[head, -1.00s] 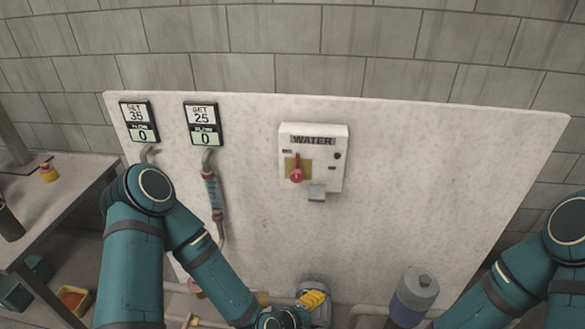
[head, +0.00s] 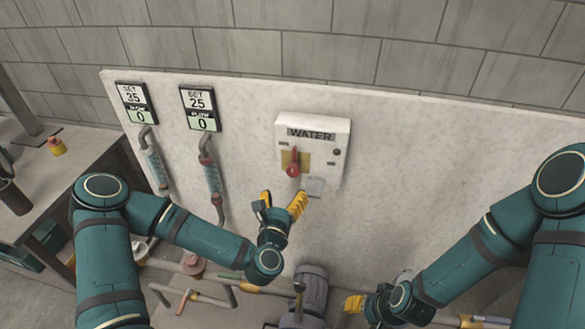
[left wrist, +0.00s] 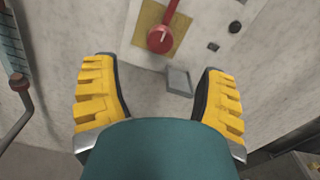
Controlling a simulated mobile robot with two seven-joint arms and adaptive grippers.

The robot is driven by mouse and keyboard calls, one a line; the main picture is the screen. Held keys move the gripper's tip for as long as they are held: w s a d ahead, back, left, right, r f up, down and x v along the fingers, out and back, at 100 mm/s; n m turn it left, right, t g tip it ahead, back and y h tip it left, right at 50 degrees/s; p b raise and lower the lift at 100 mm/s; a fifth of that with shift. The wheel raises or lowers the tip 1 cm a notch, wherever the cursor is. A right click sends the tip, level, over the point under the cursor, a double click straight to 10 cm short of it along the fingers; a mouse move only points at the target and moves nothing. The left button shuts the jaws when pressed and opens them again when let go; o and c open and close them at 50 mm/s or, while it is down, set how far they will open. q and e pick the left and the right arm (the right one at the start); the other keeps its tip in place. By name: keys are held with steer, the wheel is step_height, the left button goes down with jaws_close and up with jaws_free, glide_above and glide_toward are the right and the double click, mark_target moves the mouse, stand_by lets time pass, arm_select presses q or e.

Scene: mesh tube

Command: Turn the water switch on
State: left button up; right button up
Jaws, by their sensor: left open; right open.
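The water switch is a red lever with a round red knob (head: 293,169) on a yellow plate, on a white box labelled WATER (head: 318,137). My right gripper (head: 357,304) is low near the bottom; one yellow finger shows.
The box is mounted on a pale panel (head: 420,160). A small grey tab (head: 315,187) juts out below the lever. Two displays, SET 35 (head: 135,103) and SET 25 (head: 200,108), and hoses are at left. Pipes and a motor (head: 312,286) lie below.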

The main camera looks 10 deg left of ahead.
mark_target(292, 173)
arm_select(q)
steer(key=w, duration=1)
steer(key=shift+w, duration=0.2)
steer(key=c, duration=1.2)
